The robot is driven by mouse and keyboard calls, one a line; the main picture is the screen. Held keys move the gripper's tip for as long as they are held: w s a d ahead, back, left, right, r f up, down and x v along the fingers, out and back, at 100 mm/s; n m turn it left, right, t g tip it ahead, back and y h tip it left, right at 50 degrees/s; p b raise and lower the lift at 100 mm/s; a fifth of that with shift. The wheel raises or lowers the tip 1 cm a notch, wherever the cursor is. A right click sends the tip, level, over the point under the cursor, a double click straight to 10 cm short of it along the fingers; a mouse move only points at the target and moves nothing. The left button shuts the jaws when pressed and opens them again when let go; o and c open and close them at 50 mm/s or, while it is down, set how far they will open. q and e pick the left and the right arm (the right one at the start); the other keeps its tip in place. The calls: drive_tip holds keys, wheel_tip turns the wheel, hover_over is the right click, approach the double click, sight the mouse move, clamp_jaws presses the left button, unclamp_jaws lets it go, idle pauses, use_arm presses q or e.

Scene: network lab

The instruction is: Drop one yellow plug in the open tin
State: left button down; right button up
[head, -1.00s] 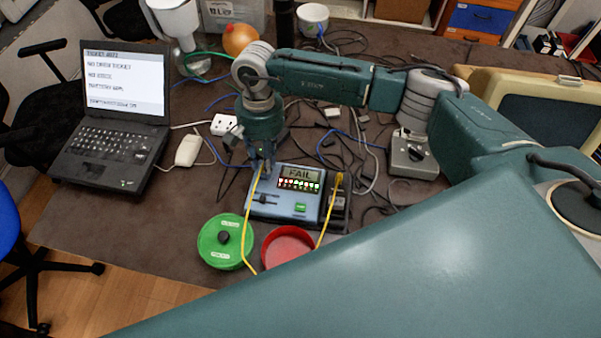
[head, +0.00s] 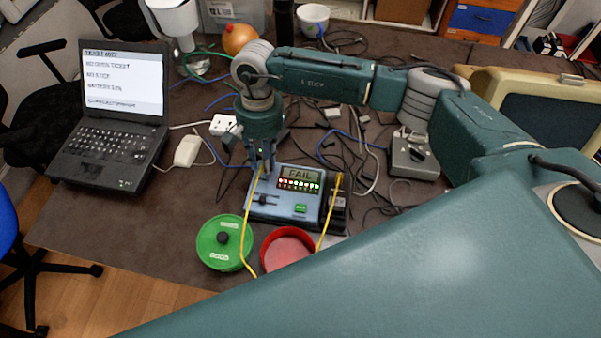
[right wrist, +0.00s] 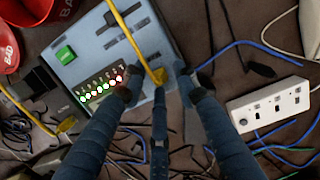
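A blue-grey cable tester (head: 258,209) reading FAIL lies on the table. A yellow cable (head: 248,225) runs from a yellow plug (right wrist: 158,76) at its left side; another yellow plug (head: 339,178) sits at its right side. My right gripper (head: 263,165) is over the tester's back left edge. In the right wrist view its fingers (right wrist: 158,84) are spread around the left yellow plug, with gaps visible. An open red tin (head: 285,246) stands in front of the tester; its side shows in the right wrist view (right wrist: 25,10). My left gripper is out of view.
A lidded green tin (head: 225,242) stands left of the red tin. A laptop (head: 110,140), a mouse (head: 187,151) and a white power strip (right wrist: 270,107) are to the left. Loose dark cables (head: 355,150) lie behind and right of the tester. A grey box (head: 413,158) stands farther right.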

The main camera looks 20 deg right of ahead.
drive_tip(key=shift+c, duration=0.2)
clamp_jaws()
drive_tip(key=shift+r, duration=0.15)
drive_tip(key=shift+r+p, duration=0.65)
drive_tip(key=shift+r, duration=1.35)
